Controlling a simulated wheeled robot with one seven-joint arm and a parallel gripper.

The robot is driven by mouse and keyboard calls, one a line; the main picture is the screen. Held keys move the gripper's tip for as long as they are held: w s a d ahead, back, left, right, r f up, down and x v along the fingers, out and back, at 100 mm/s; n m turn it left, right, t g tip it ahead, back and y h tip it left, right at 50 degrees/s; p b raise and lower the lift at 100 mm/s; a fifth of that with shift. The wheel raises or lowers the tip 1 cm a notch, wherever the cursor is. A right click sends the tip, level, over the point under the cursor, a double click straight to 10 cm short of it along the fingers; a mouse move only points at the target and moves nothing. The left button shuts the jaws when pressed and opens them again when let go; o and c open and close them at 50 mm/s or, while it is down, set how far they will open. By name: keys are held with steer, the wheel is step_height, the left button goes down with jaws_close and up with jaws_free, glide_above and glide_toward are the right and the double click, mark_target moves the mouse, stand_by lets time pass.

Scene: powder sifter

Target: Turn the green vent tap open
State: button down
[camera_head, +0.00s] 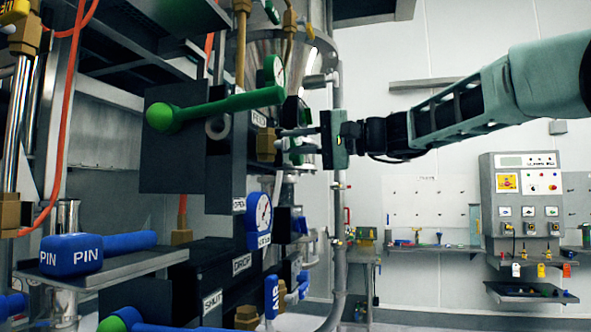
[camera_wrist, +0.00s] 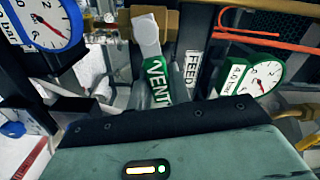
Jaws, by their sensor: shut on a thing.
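The green vent tap (camera_wrist: 155,78) shows in the wrist view as a green handle with the white word VENT, below a pale round end at a brass block. My gripper (camera_head: 286,142) reaches in from the right in the head view, its fingers level beside a brass fitting (camera_head: 266,145). It is shut on the vent tap's handle. In the wrist view grey finger parts flank the handle, and my gripper's body hides its lower end. In the head view the tap is mostly hidden among fingers and fittings.
A large green lever (camera_head: 215,106) sticks out at the front left, close to my gripper. Gauges stand near: green-rimmed (camera_wrist: 250,78) and blue-rimmed (camera_wrist: 45,22). A FEED label (camera_wrist: 192,68) is beside the tap. A blue PIN handle (camera_head: 75,254) lies lower left.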

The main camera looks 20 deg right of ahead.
steer(key=n+b, duration=0.1)
steer(key=b, duration=0.1)
steer(key=n+b, duration=0.1)
steer(key=b, duration=0.1)
steer(key=n+b, duration=0.1)
steer(key=b, duration=0.1)
steer(key=shift+s+a+r+n, duration=0.2)
steer(key=shift+s+r+n, duration=0.1)
steer(key=shift+n, duration=0.1)
steer(key=n+b, duration=0.1)
steer(key=r+n+b, duration=0.1)
steer(key=s+n+b, duration=0.1)
steer(key=b, duration=0.1)
steer(key=shift+a+r+n, duration=0.2)
steer(key=shift+a+n, duration=0.1)
steer(key=shift+s+a+r+n+b, duration=0.3)
steer(key=shift+s+n+b, duration=0.1)
steer(key=shift+n+b, duration=0.7)
steer(key=shift+s+a+r+n+b, duration=0.35)
steer(key=shift+n+b, duration=0.5)
steer(key=shift+n, duration=0.6)
steer(key=shift+s+a+r+n+b, duration=0.15)
steer(key=shift+s+a+n+b, duration=0.25)
steer(key=shift+n+b, duration=0.7)
steer(key=shift+s+d+n, duration=0.1)
steer(key=shift+s+n, duration=0.05)
steer(key=shift+n, duration=0.1)
steer(key=c, duration=1.3)
jaws_free()
steer(key=shift+r, duration=0.1)
